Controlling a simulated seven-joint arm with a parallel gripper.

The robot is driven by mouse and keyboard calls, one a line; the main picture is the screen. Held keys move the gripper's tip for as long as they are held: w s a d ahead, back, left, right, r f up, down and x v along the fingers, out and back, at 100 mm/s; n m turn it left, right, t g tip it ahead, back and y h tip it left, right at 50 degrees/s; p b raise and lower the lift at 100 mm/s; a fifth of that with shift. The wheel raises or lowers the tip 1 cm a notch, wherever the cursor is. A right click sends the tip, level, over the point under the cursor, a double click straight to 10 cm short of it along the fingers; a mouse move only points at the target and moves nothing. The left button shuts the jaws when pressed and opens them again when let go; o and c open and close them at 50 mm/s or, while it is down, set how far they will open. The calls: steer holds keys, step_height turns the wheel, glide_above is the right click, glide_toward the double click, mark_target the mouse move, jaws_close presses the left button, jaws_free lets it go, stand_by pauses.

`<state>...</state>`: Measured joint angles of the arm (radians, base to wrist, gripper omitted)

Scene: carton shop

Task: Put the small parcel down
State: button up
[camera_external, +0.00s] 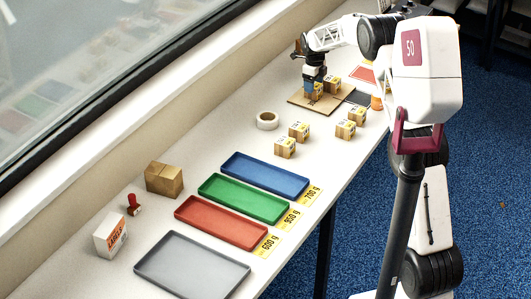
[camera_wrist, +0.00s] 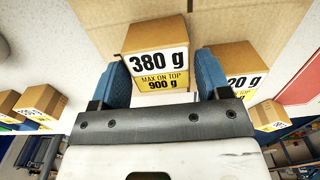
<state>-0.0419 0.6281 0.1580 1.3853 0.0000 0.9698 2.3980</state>
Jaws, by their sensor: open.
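My gripper (camera_wrist: 162,78) is open, with its two blue fingers on either side of a small brown parcel (camera_wrist: 157,40). The parcel's label reads 380 g, max on top 900 g. A narrow gap shows beside it in the wrist view. In the external view my gripper (camera_external: 314,82) is low over a brown cardboard sheet (camera_external: 298,99) at the table's far end. The parcel there is partly hidden by my fingers and seems to rest on the sheet. A second parcel (camera_wrist: 238,62) stands close on the right, also in the external view (camera_external: 332,85).
Several small parcels (camera_external: 299,131) stand nearer on the table, beside a tape roll (camera_external: 267,120). A brown box (camera_external: 160,180) stands by the window.

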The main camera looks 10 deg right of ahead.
step_height(320, 180, up, 9)
steer(key=shift+f, duration=0.1)
stand_by(0.3)
stand_by(0.6)
steer(key=s+d+r+n, duration=0.1)
steer(key=s+r+n, duration=0.5)
steer(key=s, duration=0.6)
steer(key=s+d+r+n+t, duration=0.1)
steer(key=s+r+n, duration=0.2)
steer(key=s+r, duration=0.65)
steer(key=s+d+r+n, duration=0.1)
steer(key=s+r+n, duration=0.35)
steer(key=s, duration=0.95)
steer(key=s+f+n, duration=0.2)
steer(key=s+n, duration=0.2)
steer(key=s, duration=0.8)
steer(key=s+d+f+n+t, duration=0.1)
steer(key=s+n, duration=0.4)
steer(key=s, duration=0.7)
steer(key=s+f+n, duration=0.3)
steer(key=s+n, duration=0.1)
steer(key=s, duration=0.8)
steer(key=shift+s+d+t, duration=0.2)
steer(key=shift+d+t, duration=0.1)
